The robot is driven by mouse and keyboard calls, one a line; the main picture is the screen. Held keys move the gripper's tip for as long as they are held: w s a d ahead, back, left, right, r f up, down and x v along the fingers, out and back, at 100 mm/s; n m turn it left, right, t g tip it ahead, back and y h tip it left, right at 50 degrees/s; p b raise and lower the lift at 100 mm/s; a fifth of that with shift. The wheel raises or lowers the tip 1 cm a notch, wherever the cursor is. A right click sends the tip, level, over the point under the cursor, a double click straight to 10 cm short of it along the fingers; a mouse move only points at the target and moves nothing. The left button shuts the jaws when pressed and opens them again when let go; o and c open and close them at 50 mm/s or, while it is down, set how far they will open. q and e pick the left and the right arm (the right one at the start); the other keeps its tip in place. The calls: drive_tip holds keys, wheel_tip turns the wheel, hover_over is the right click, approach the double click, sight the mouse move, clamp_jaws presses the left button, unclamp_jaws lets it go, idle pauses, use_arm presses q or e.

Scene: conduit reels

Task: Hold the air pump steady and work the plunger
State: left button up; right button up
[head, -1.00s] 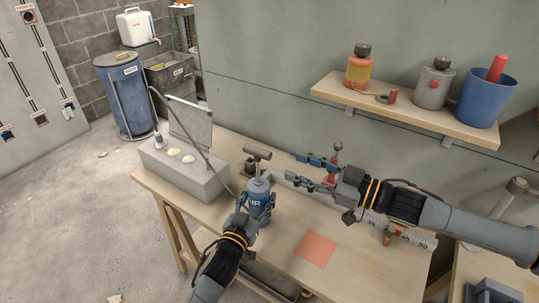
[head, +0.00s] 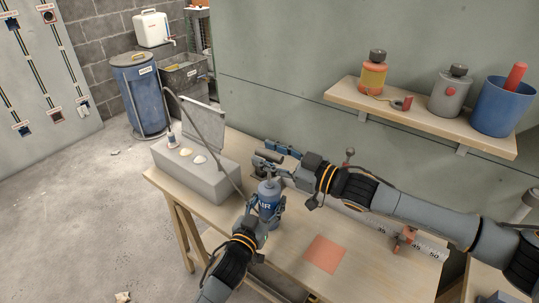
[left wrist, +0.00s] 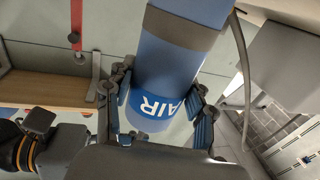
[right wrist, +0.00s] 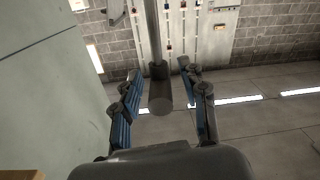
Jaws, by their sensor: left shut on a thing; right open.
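The blue air pump (head: 267,191), marked AIR, stands upright on the workbench (head: 290,256). My left gripper (head: 266,208) is shut around its body. The left wrist view shows the pump body (left wrist: 165,85) between the blue fingers. The grey plunger handle (head: 269,156) is a crossbar above the pump. My right gripper (head: 271,159) is at the handle, open, with one finger on each side. In the right wrist view the end of the handle (right wrist: 160,97) lies between the spread fingers, with a gap on both sides. The plunger rod is mostly hidden in the head view.
A grey box (head: 190,163) with a raised lid and a thin hose sits left of the pump. A red square (head: 325,254) lies right of it. A ruler (head: 430,249) lies along the back of the bench. A shelf (head: 415,112) holds containers above.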

sight(270, 185)
clamp_jaws()
wheel_tip(270, 185, down, 7)
drive_tip(key=shift+f, duration=0.2)
idle(0.3)
drive_tip(key=shift+c, duration=0.8)
unclamp_jaws()
drive_tip(key=shift+f, duration=0.1)
drive_tip(key=shift+o, duration=0.8)
drive_tip(key=shift+r, duration=0.2)
drive_tip(key=v, duration=1.2)
drive_tip(key=shift+f, duration=0.1)
